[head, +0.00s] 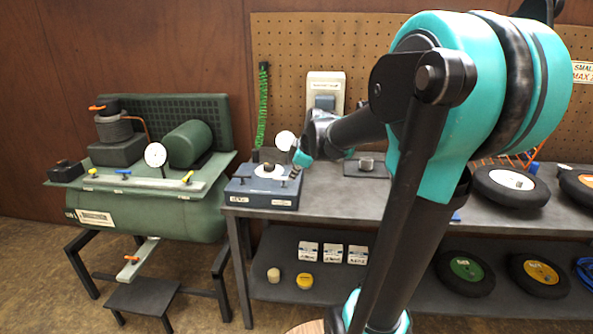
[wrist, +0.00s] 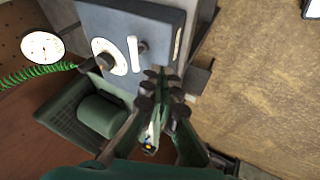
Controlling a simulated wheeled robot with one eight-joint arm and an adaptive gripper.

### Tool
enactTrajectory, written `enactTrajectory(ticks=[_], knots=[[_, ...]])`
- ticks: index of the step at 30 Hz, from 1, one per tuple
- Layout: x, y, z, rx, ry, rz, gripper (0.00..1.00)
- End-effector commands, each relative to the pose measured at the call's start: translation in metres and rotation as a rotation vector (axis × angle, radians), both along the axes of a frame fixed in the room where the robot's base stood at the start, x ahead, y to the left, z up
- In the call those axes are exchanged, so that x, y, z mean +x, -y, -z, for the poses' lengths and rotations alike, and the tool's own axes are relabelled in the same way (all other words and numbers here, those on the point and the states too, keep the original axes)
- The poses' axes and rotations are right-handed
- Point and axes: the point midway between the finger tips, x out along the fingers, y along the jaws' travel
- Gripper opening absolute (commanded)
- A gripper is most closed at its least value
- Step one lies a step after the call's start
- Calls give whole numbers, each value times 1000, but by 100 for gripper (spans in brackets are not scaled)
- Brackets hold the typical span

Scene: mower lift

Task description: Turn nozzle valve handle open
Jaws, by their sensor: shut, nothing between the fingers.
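A blue-grey control box (head: 262,192) sits at the left end of the bench, with a round white dial and small dark knobs on top. In the wrist view the box (wrist: 120,20) shows the dial, a white strip and a dark knob (wrist: 142,47) just beyond my fingertips. I cannot tell which of these fittings is the nozzle valve handle. My gripper (wrist: 160,82) is shut and empty, close to the box's edge; contact cannot be made out. In the head view my gripper (head: 297,168) is small, over the box's right side.
A green compressor (head: 150,212) stands left of the bench, with blue, yellow and orange handles and a gauge (head: 155,155). A green coiled hose (head: 262,105) hangs behind the box.

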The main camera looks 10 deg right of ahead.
Motion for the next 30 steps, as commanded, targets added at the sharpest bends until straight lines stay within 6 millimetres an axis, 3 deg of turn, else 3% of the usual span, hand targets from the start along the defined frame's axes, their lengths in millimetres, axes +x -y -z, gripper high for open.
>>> enactTrajectory(ticks=[10, 18, 30], knots=[[30, -11, 46, 0, 0, 0, 0], [58, 0, 50, 0, -1, 1, 0], [64, 2, 51, 0, -2, 1, 0]])
